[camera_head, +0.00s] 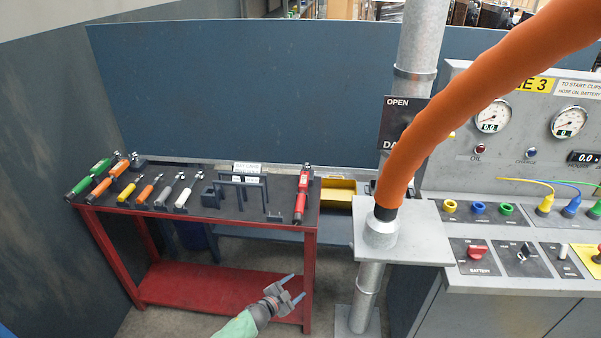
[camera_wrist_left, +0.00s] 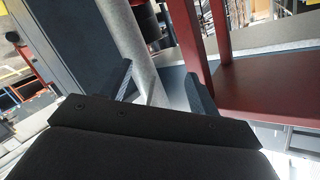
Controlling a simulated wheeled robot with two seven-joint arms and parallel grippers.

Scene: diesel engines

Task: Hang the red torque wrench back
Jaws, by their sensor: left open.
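The red torque wrench (camera_head: 301,198) lies on the dark top of the red cart, along its right edge, with its length running front to back. A dark rack (camera_head: 243,184) stands on the cart top to its left, with small labels by it. My left gripper (camera_head: 291,289) is open and empty, low in front of the cart and below the level of its top. In the left wrist view its two fingers (camera_wrist_left: 160,90) are apart with nothing between them. The wrench is not visible in that view. My right gripper is not in view.
Several coloured-handled tools (camera_head: 128,188) lie on the left of the cart top. The red lower shelf (camera_head: 205,288) is bare. An orange hose (camera_head: 425,125) and grey pipe stand right of the cart, beside a control console (camera_head: 490,225). A blue panel (camera_head: 240,90) stands behind.

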